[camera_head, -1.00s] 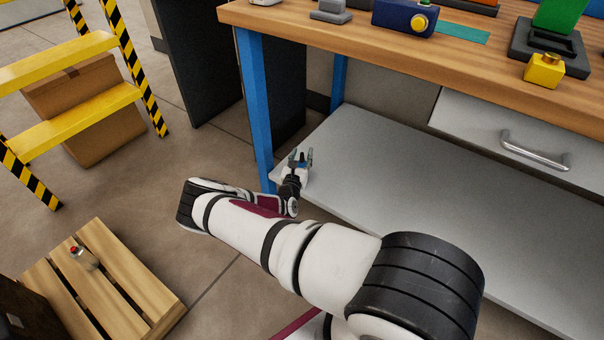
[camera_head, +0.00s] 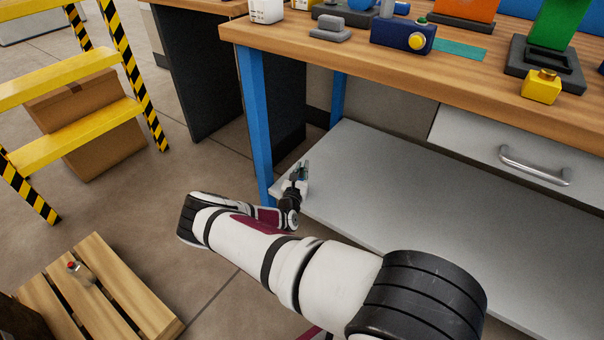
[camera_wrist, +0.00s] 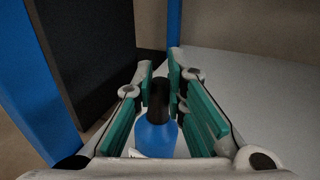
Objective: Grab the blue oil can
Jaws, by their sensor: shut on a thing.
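My gripper (camera_head: 302,172) is at the left end of the workbench's lower shelf (camera_head: 420,200), just right of the blue front leg. In the wrist view, the blue oil can (camera_wrist: 156,137) stands between the green-padded fingers of my gripper (camera_wrist: 163,105). Its dark top (camera_wrist: 159,98) is between the pads, and its rounded blue body shows below. The fingers are shut on it. The can's lower part is hidden by my gripper's own body. In the head view the can is hidden behind my gripper.
The blue bench leg (camera_head: 255,120) is close to my gripper on the left. The wooden benchtop (camera_head: 330,55) is overhead, with a drawer (camera_head: 510,150) at the right. The shelf right of my gripper is clear. A pallet (camera_head: 120,290) and yellow steps (camera_head: 75,140) stand at the left.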

